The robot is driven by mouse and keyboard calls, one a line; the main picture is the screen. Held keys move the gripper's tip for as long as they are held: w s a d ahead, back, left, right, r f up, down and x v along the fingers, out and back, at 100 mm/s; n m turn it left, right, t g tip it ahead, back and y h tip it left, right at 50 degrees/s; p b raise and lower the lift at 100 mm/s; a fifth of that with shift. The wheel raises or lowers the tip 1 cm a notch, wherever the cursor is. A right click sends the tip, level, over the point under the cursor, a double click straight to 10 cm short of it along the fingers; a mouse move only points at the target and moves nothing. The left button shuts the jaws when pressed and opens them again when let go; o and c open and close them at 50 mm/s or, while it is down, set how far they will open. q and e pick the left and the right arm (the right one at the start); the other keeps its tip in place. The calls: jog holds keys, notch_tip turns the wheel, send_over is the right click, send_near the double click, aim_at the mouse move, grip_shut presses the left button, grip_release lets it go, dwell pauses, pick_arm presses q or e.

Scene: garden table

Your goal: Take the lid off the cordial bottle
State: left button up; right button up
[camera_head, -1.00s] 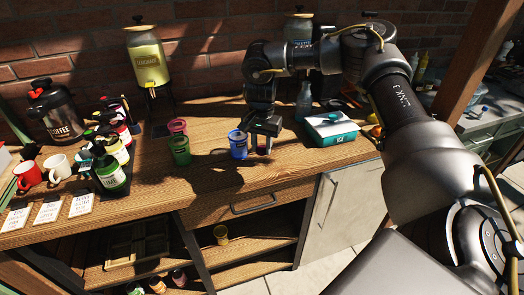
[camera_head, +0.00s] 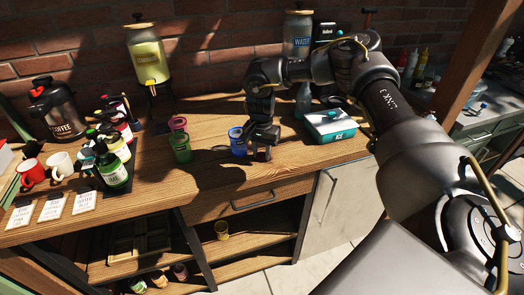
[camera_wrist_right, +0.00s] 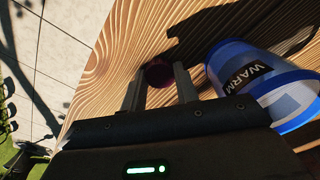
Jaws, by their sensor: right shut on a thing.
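Several labelled bottles stand grouped at the left of the table, among them a green bottle (camera_head: 112,172) at the front. I cannot tell which is the cordial bottle. My right gripper (camera_head: 260,155) is low over the wooden table, just right of the blue cup. In the right wrist view its fingers (camera_wrist_right: 160,88) are closed on a small dark purple round thing (camera_wrist_right: 158,73), which looks like a lid. It is at or close to the tabletop; I cannot tell if it touches. My left gripper is not in view.
The blue cup (camera_head: 238,140), marked WARM in the wrist view (camera_wrist_right: 245,75), stands close beside the gripper. Green (camera_head: 181,149) and pink (camera_head: 178,124) cups are further left. A teal ice box (camera_head: 331,125) is right. The table front (camera_head: 235,180) is clear.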

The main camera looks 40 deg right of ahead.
aim_at(262, 155)
jog(key=o, duration=1.1)
notch_tip(262, 155, up, 12)
jog(key=shift+r+b, duration=0.15)
jog(key=shift+b, duration=0.3)
